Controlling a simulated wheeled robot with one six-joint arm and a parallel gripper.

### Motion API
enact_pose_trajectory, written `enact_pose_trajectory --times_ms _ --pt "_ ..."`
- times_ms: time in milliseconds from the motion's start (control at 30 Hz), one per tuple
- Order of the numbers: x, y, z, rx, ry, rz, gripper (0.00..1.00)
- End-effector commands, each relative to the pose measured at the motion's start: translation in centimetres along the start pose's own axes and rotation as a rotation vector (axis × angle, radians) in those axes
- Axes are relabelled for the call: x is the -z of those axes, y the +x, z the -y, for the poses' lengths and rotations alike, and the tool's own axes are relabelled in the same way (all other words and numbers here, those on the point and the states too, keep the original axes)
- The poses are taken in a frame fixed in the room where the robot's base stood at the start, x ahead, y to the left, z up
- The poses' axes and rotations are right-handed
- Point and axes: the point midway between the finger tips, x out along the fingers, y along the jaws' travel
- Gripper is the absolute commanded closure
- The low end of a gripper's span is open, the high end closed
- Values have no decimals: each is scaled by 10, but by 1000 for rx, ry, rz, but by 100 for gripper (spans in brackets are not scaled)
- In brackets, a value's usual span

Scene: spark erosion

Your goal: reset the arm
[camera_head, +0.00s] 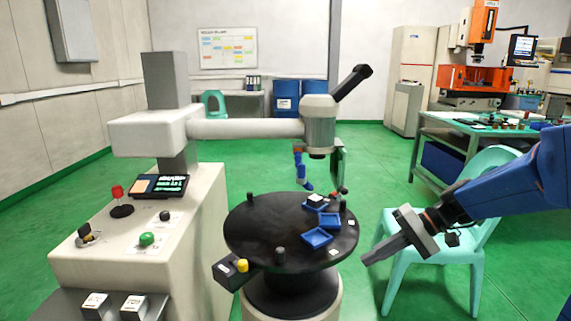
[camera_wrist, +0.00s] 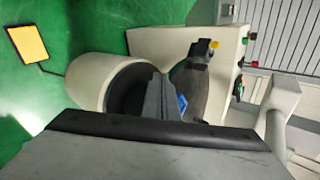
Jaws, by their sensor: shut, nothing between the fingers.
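My arm reaches in from the right edge in the camera_head view. My gripper (camera_head: 370,260) is shut and empty, pointing left and slightly down. It appears just right of the round black table (camera_head: 255,232), in front of the pale green chair (camera_head: 403,285); its distance from each is hard to tell. In the wrist view my grey fingers (camera_wrist: 160,100) are together, in front of the dark table top (camera_wrist: 125,92). Blue trays (camera_head: 318,238) lie on the table, one with a pale piece (camera_head: 315,199); a bit of blue shows beside the fingers in the wrist view.
A beige machine (camera_head: 165,225) with buttons stands left of the table, its horizontal arm (camera_head: 245,129) above it. A green workbench (camera_head: 450,128) with parts stands at the right back. Open green floor (camera_head: 370,160) lies between.

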Motion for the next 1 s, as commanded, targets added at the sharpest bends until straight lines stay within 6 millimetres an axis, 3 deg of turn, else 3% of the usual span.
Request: enact_pose_trajectory --times_ms 200,500,800,1000 --pt "-57 5 -13 -201 -61 -27 100" --pt "-117 -3 -42 -455 -156 -120 100" --pt "-159 -23 -72 -671 -276 -266 100" --pt "-177 -39 -88 -777 -356 -373 100"
